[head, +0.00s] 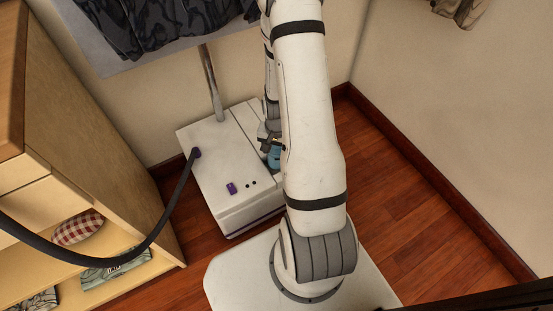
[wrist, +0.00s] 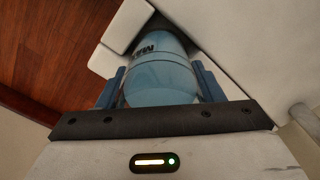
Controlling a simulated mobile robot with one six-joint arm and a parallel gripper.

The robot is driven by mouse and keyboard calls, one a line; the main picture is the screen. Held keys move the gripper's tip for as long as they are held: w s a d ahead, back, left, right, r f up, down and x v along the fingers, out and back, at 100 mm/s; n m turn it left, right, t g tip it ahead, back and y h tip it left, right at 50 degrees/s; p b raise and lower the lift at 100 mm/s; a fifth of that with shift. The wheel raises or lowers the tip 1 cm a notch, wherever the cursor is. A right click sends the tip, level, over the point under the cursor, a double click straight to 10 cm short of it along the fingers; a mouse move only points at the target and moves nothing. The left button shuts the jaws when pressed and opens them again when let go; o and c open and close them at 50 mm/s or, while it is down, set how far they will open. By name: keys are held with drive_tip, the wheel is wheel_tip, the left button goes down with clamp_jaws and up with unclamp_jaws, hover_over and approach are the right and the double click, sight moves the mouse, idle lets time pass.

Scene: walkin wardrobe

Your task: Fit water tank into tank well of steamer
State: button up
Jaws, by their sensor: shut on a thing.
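The steamer (head: 218,166) is a white box on the wood floor, with a metal pole and a dark hose. The light blue water tank (head: 274,158) shows as a small patch at the steamer's right side, mostly hidden by my arm. In the wrist view the tank (wrist: 160,82) lies between the two blue fingers of my gripper (wrist: 160,92), which is shut on it. Dark lettering shows on its far part. That far end reaches into a shadowed gap between white steamer walls (wrist: 250,45), the tank well. I cannot tell how deep it sits or whether it touches.
A wooden shelf unit (head: 85,130) with folded items stands at the left. The hose (head: 150,243) loops in front of it. Dark clothes (head: 150,25) hang above the steamer. Walls close off the back and right; wood floor (head: 400,210) is clear at right.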

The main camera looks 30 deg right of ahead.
sight(277, 157)
drive_tip(key=shift+f+b, duration=0.75)
drive_tip(key=shift+f, duration=1.3)
drive_tip(key=shift+f, duration=0.15)
drive_tip(key=o, duration=1.2)
drive_tip(key=shift+c, duration=0.2)
drive_tip(key=s+a+r+n+p, duration=0.2)
drive_tip(key=a+r+p, duration=0.15)
drive_tip(key=r, duration=1.05)
drive_tip(key=s+a+r+n+p, duration=0.1)
drive_tip(key=a+r+n+p, duration=0.2)
drive_tip(key=r, duration=1.2)
drive_tip(key=s+a+r+n+t+b, duration=0.1)
drive_tip(key=s+a+r+n, duration=0.2)
drive_tip(key=s+a+r, duration=0.2)
drive_tip(key=s+r, duration=0.3)
drive_tip(key=shift+s+a+r+n, duration=0.25)
drive_tip(key=shift+s+r+n, duration=0.15)
